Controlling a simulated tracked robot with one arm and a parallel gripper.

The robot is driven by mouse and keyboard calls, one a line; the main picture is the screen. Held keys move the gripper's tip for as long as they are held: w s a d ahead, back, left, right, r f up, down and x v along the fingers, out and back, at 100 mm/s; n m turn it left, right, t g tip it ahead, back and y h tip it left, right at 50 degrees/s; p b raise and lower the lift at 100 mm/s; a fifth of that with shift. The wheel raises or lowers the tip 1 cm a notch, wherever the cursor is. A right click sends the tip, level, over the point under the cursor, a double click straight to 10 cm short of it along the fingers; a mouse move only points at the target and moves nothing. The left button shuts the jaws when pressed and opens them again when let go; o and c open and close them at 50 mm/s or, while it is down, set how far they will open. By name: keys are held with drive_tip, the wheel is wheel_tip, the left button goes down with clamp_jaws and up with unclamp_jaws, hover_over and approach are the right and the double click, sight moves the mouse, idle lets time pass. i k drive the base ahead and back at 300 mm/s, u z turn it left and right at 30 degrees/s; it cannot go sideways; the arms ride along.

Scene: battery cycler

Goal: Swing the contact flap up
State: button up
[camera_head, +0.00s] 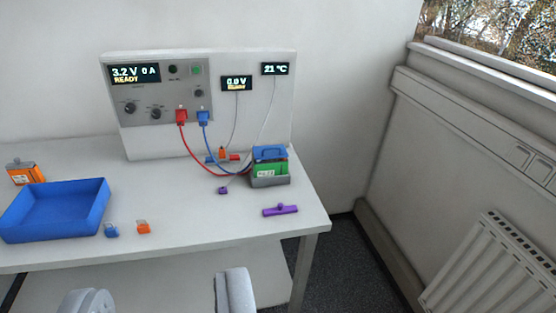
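A grey holder (271,181) stands near the right end of the bench with a green battery cell (268,169) in it. A blue flap (269,153) with a raised handle-like loop sits at the top of the cell. It looks folded down over it, though its exact angle is too small to tell. Red and blue leads run to the holder from the cycler panel (160,92). My gripper (161,294) is at the bottom edge of the view, its two fingers wide apart with nothing between them. It is in front of the bench, well short of the holder and to its left.
Small blue (111,230) and orange (143,227) pieces lie beside the tray. A purple bar (280,210) lies before the holder. A radiator (490,270) stands at the right; the bench's front middle is clear.

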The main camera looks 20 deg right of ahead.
sight(277, 151)
drive_tip(key=k, duration=0.7)
drive_tip(key=z, duration=0.6)
drive_tip(key=i, duration=2.3)
drive_tip(key=u, duration=0.6)
